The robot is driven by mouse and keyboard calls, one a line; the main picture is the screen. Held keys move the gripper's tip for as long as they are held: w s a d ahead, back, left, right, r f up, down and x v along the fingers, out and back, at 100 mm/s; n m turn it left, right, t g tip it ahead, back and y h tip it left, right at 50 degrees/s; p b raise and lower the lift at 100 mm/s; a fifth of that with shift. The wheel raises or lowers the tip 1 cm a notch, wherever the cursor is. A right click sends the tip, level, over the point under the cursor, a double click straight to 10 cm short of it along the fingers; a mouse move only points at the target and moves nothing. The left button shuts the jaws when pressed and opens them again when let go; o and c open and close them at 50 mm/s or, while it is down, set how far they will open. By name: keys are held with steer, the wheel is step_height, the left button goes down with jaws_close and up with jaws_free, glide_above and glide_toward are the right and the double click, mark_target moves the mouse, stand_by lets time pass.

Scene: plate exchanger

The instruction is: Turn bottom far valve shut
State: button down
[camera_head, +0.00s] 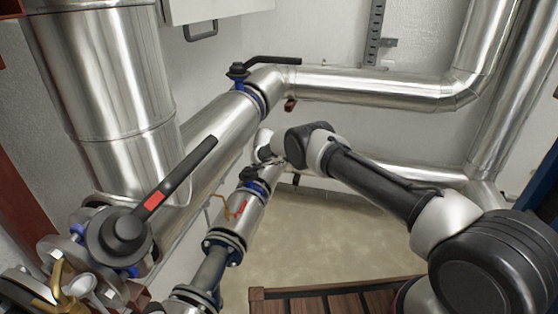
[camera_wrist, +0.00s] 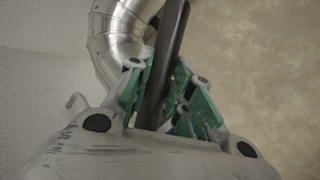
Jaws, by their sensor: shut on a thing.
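The bottom far valve (camera_head: 257,186) is a blue-collared fitting on the lower, thinner silver pipe in the head view. Its black handle is mostly hidden by my arm there. In the wrist view the handle (camera_wrist: 172,30) is a long dark bar, running up and slightly right between the green fingers. My gripper (camera_wrist: 160,88) is shut on this handle, with a finger on each side. In the head view my gripper (camera_head: 272,158) is at the valve, small and partly hidden by my own wrist.
An upper valve with a black lever (camera_head: 272,61) sits on the thicker pipe behind. A large near valve lever (camera_head: 165,190) with a red mark stands at the left. A brown slatted platform (camera_head: 335,298) is at the bottom. Bare floor (camera_head: 340,235) lies right of the lower pipe.

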steer(key=shift+s+d+f, duration=0.15)
steer(key=shift+s, duration=0.05)
steer(key=c, duration=1.3)
jaws_free()
